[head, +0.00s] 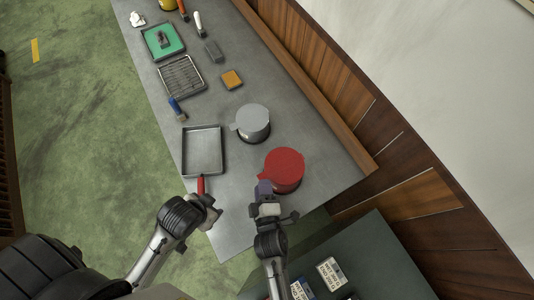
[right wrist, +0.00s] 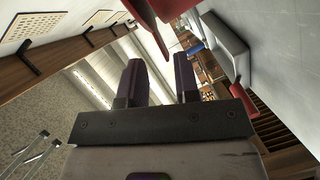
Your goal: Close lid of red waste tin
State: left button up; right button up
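The red waste tin (head: 284,168) stands near the right end of the bench. Its round red top with a tab faces up in the head view; I cannot tell from there how far the lid is open. In the right wrist view red parts of the tin (right wrist: 152,20) show at the top edge, just beyond the fingers. My right gripper (head: 265,188) is at the tin's near side by the tab, close to or touching it. Its fingers (right wrist: 160,80) are apart with nothing seen between them. My left gripper (head: 212,205) is beside a red handle (head: 201,185); its fingers are unclear.
A grey lidded tin (head: 253,122) stands behind the red tin. An empty metal tray (head: 187,157) lies to the left. A blue brush (head: 176,106), an orange block (head: 232,79) and a green tray (head: 150,42) lie farther back. A wooden wall (head: 335,75) borders the bench.

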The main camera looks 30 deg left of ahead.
jog(key=v, duration=1)
